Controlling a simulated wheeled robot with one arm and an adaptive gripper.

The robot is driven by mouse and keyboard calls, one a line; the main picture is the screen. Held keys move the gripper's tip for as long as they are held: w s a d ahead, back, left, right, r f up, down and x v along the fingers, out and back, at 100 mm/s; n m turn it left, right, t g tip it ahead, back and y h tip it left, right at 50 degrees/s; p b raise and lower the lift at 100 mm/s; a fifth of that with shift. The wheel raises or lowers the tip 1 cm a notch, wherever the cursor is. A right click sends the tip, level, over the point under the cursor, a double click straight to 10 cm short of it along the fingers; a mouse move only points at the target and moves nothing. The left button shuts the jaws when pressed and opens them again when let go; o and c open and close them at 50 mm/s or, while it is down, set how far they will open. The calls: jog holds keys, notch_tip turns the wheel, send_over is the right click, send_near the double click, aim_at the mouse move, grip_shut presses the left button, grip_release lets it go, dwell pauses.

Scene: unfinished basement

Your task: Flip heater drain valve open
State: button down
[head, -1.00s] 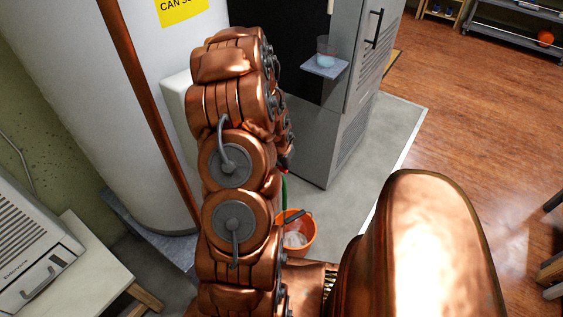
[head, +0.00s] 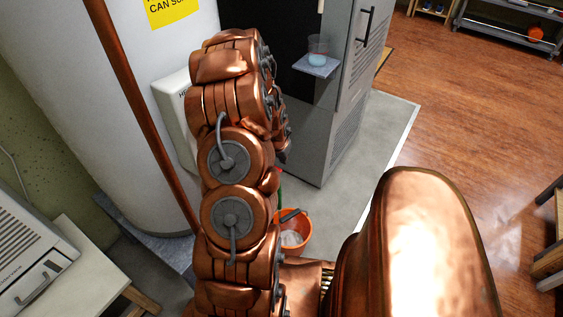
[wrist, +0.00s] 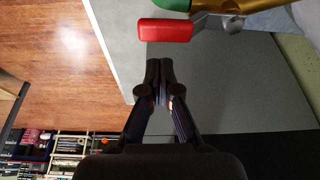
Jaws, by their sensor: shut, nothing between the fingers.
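The drain valve's red lever handle (wrist: 165,30) shows at the top of the wrist view. Its grey metal arm runs right to the brass valve body (wrist: 251,8), which is cut by the frame edge. A green piece (wrist: 172,4), perhaps a hose, shows at the top edge. My gripper (wrist: 160,64) is shut and empty. Its tips sit just below the red handle in the picture, with a small visible gap; depth is hard to judge. In the head view the white heater tank (head: 110,120) stands at the left, and my arm hides the valve and gripper.
An orange bucket (head: 296,238) stands on the floor beside my arm. A grey cabinet (head: 345,110) with a small shelf (head: 316,66) holding a cup (head: 317,47) stands beyond. A copper pipe (head: 137,108) runs down before the tank. A worktop (head: 85,265) is at lower left.

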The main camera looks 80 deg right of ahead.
jog(key=s+d+v, duration=0.1)
jog(key=v, duration=0.8)
jog(key=shift+w+r, duration=0.45)
jog(key=shift+r, duration=0.05)
